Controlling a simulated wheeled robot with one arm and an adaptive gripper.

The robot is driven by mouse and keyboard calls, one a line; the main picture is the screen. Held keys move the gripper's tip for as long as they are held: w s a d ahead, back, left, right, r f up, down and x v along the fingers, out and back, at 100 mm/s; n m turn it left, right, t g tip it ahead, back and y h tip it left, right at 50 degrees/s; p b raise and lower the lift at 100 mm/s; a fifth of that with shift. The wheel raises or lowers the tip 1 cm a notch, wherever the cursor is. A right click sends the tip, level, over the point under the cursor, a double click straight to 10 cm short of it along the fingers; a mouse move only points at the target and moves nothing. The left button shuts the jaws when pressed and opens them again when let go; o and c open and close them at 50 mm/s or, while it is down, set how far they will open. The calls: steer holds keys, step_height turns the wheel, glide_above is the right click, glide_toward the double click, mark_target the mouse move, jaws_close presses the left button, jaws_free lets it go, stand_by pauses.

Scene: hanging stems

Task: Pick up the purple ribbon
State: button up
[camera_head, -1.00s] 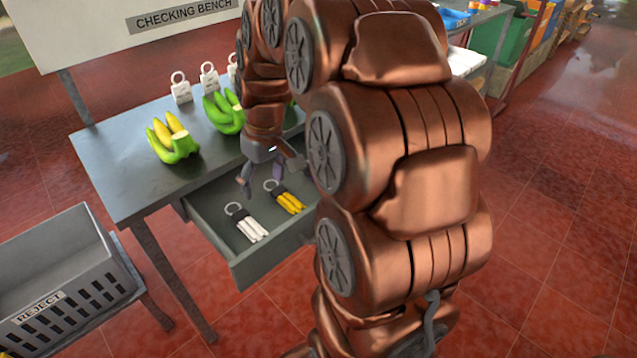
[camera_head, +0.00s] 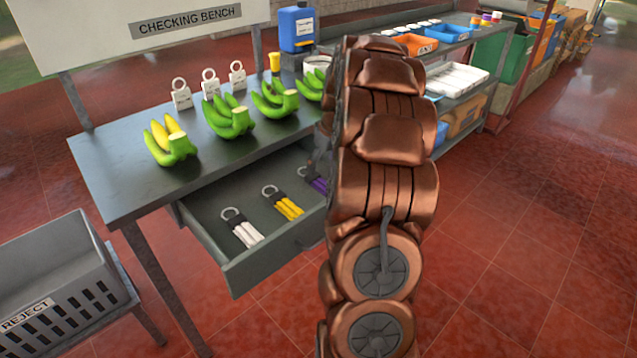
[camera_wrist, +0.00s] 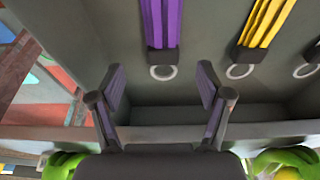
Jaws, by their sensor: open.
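The purple ribbon (camera_head: 317,182) is a bundle with a dark clip and a metal ring, lying in the open drawer. In the head view its right part is hidden behind my arm. In the wrist view the purple ribbon (camera_wrist: 162,22) is at the top centre, ring end towards my gripper. My gripper (camera_wrist: 161,85) is open and empty, its two fingers spread on either side of the ribbon's ring in the picture, apart from it. The gripper is hidden behind my arm in the head view.
The drawer (camera_head: 233,284) also holds a yellow ribbon (camera_head: 287,206) and a white ribbon (camera_head: 244,231). Green bananas (camera_head: 228,118) and white tags (camera_head: 181,94) are on the bench (camera_head: 112,170) above it. A grey reject crate (camera_head: 60,260) stands at the left.

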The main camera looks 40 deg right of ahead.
mark_target(317, 180)
steer(key=shift+a+p+x, duration=0.2)
steer(key=shift+p+x, duration=0.1)
steer(key=shift+x, duration=2.65)
steer(key=shift+c, duration=0.4)
steer(key=c, duration=1)
steer(key=shift+o, duration=0.2)
step_height(317, 180, up, 10)
steer(key=shift+b, duration=0.35)
